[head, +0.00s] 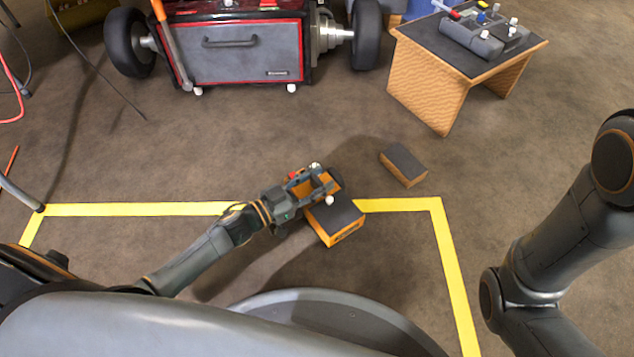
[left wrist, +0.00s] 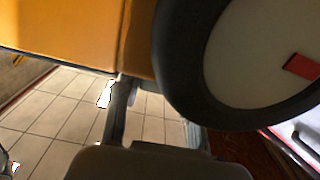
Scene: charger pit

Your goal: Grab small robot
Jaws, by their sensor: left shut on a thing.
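The small robot (head: 328,181) shows as a small orange and dark body with red and white bits, partly hidden by my left gripper (head: 312,188). In the left wrist view its orange body (left wrist: 65,35) and a large dark wheel with a pale hub (left wrist: 255,60) fill the top. My left gripper (left wrist: 155,125) is shut on it there. In the head view both are over the far end of a dark-topped orange box (head: 338,222); I cannot tell whether the robot touches it. My right arm shows at the right edge, but its gripper is out of view.
A smaller dark-topped box (head: 404,164) lies on the floor to the right. A wooden table (head: 430,82) with gadgets stands at the back right. A wheeled red and grey tool chest (head: 245,55) stands at the back.

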